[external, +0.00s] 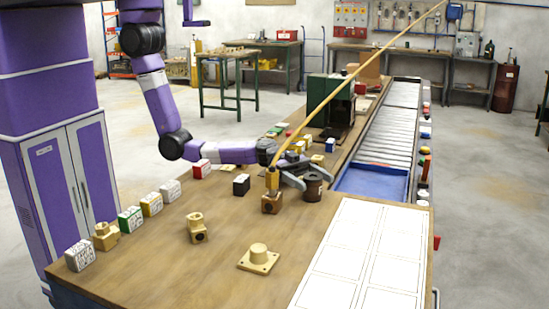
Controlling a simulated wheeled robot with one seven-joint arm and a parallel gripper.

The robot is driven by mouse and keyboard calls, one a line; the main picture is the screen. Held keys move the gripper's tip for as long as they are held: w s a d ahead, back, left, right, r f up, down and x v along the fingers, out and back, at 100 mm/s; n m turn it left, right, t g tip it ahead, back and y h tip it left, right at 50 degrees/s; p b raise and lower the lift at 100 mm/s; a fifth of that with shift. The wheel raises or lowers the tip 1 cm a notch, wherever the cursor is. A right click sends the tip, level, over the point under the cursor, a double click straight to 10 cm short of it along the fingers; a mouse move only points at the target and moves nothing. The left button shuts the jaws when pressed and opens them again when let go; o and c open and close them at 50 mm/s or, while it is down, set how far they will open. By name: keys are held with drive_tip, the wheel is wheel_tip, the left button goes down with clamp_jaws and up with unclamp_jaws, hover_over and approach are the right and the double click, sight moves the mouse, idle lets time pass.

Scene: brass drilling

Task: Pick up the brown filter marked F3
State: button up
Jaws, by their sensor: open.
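A dark brown cylindrical piece (312,188) stands upright on the wooden workbench, right of a brass fitting on a brown block. It looks like the brown filter, but no F3 marking is readable from here. My gripper (292,182) is open and low over the bench, just left of and behind this piece. Its fingers point toward the right and front, close to the brown piece. I cannot tell whether a finger touches it. The gripper's far side and the area between the fingers are partly hidden.
The brass fitting on its block (271,203) stands close in front of the gripper. A long tan rod (362,78) slants above it. A black block (241,185) is to the left. A flanged brass part (259,258) and white-framed panel (366,258) lie in front. A blue-ended roller conveyor (372,184) runs behind right.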

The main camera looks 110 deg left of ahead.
drive_tip(key=shift+w+d, duration=0.1)
drive_tip(key=shift+w, duration=0.05)
drive_tip(key=c, duration=1.5)
